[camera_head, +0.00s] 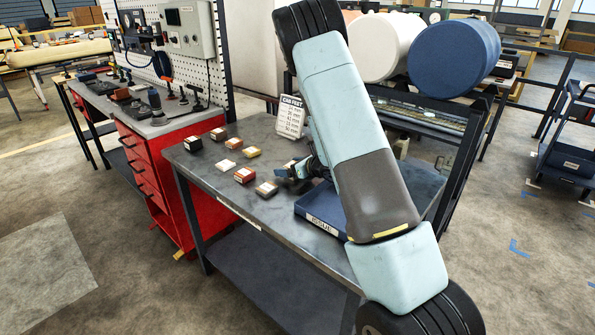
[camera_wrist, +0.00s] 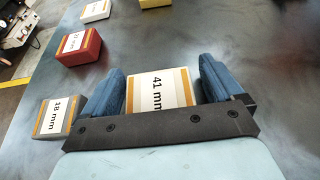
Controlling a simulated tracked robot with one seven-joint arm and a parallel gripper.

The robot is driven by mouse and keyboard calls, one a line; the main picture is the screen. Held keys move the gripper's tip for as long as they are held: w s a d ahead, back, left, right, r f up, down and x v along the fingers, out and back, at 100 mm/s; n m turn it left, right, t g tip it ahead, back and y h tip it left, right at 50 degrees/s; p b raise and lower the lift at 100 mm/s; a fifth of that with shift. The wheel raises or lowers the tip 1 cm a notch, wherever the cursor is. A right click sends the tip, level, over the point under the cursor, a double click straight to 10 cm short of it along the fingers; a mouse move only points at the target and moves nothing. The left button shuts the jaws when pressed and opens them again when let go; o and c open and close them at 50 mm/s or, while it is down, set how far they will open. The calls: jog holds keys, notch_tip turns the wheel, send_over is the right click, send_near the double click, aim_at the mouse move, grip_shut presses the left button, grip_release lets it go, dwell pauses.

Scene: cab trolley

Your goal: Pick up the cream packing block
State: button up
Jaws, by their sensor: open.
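A cream block (camera_wrist: 160,90) labelled 41 mm, with tan bands, stands on the grey bench between my two blue fingers in the wrist view. My gripper (camera_wrist: 163,68) is open around it, with a finger on each side; whether either finger touches it I cannot tell. The dark gripper bar hides the block's near end. In the head view my gripper (camera_head: 294,172) is low over the bench, left of my arm, and the cream block (camera_head: 290,163) shows only partly behind it.
A grey-tan 18 mm block (camera_wrist: 52,118) lies close outside my left finger. A red block (camera_wrist: 78,47), a pale block (camera_wrist: 95,11) and a yellow block (camera_head: 252,153) lie farther off. A blue tray (camera_head: 322,212) sits right of my gripper. A label board (camera_head: 290,117) stands behind.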

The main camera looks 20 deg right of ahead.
jog(key=shift+c, duration=0.3)
jog(key=c, duration=1)
jog(key=shift+c, duration=0.2)
